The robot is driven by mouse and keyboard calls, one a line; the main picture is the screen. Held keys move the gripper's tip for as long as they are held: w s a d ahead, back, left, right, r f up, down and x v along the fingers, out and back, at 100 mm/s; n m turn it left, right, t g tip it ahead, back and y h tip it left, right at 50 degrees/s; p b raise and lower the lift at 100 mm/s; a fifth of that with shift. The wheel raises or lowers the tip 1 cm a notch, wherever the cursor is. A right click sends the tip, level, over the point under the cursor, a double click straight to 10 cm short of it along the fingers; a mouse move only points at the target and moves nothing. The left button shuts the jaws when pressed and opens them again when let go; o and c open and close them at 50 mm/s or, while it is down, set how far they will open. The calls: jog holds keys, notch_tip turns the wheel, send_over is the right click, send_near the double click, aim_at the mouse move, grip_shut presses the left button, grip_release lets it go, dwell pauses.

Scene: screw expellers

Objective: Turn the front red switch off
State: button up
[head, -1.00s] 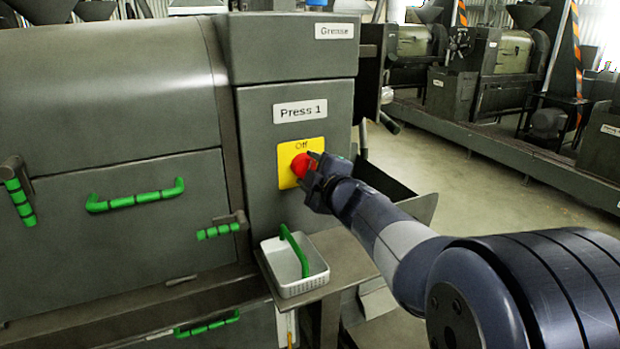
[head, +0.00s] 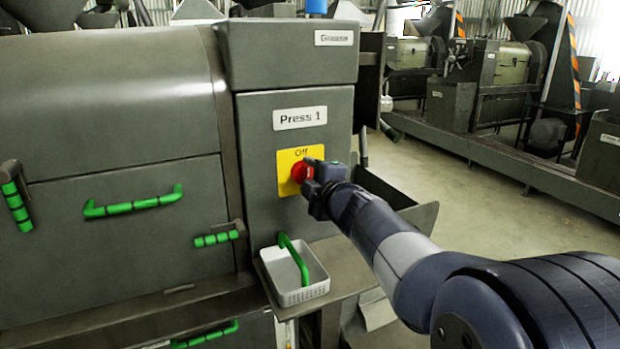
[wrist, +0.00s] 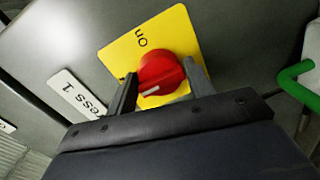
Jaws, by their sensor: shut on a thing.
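The red switch (head: 300,173) is a round knob on a yellow plate (head: 287,158) on the front of the grey press. "Off" is printed at the top of the plate in the head view. In the wrist view the red knob (wrist: 160,74) has a white mark on its lower-left side, and "On" is printed above it. My gripper (head: 312,174) is at the knob from the right. In the wrist view my gripper's fingers (wrist: 160,88) stand on either side of the knob, shut on it. The fingers hide part of the plate.
A "Press 1" label (head: 300,118) is above the plate. A white basket (head: 297,288) with a green handle stands on a ledge below. Green handles (head: 133,205) stick out from the press at left. Open floor (head: 470,210) lies to the right.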

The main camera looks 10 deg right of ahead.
jog(key=o, duration=0.6)
jog(key=shift+r, duration=0.25)
jog(key=o, duration=0.3)
jog(key=shift+f, duration=0.15)
jog(key=shift+p+v, duration=0.7)
jog(key=shift+v, duration=4.75)
jog(key=shift+w, duration=0.1)
jog(key=b+x, duration=0.1)
jog(key=x, duration=0.9)
jog(key=shift+w+a+f, duration=0.1)
jog(key=shift+w+f, duration=0.05)
jog(key=shift+w, duration=0.25)
jog(key=shift+s, duration=0.1)
